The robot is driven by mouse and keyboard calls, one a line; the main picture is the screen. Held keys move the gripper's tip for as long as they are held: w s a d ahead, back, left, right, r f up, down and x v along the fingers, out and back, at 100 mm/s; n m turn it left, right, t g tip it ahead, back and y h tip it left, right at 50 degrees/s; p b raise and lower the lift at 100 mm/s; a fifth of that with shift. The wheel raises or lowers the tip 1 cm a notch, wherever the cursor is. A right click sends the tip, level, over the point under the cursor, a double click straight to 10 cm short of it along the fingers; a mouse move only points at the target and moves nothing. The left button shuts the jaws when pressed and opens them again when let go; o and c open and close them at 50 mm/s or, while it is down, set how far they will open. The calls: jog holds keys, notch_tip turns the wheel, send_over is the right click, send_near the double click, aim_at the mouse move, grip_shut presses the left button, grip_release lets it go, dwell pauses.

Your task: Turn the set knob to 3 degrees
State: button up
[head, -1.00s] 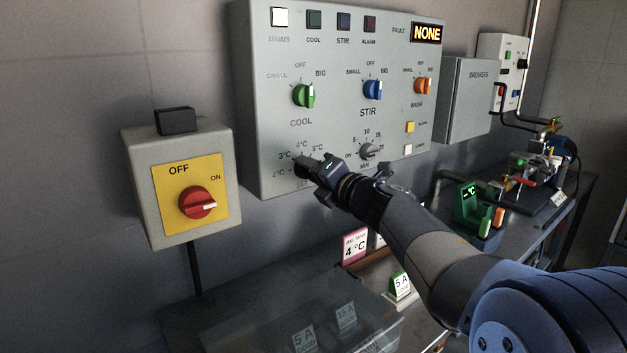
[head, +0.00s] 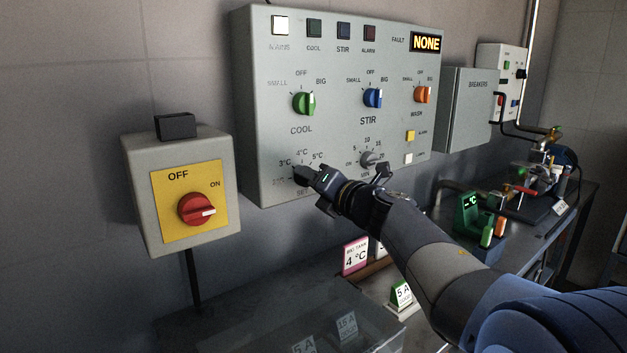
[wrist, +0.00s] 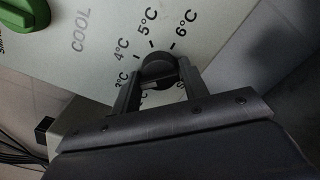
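The set knob is a dark round knob (wrist: 158,68) in the middle of the wrist view, on the panel's lower left scale. The 3°C, 4°C, 5°C and 6°C marks run around it. My gripper (wrist: 160,76) has one finger on each side of the knob, with the knob filling most of the gap. I cannot tell whether the fingers press on it. In the head view my gripper (head: 303,182) covers the set knob, so its pointer is hidden there. The pointer direction is not clear in the wrist view either.
The panel (head: 265,130) also carries a green COOL knob (head: 304,103), a blue STIR knob (head: 373,97), an orange WASH knob (head: 423,94) and a grey MIN knob (head: 369,159) close to my wrist. A red switch (head: 197,208) on a yellow plate is at left.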

jog(key=o, duration=0.4)
jog(key=shift+c, duration=0.2)
jog(key=p+v, duration=0.1)
jog(key=v, duration=1)
jog(key=shift+w, duration=0.15)
jog(key=x, duration=1)
jog(key=shift+w+a+b, duration=0.25)
jog(key=shift+a+b, duration=0.05)
jog(key=shift+b, duration=0.15)
jog(key=shift+r, duration=0.1)
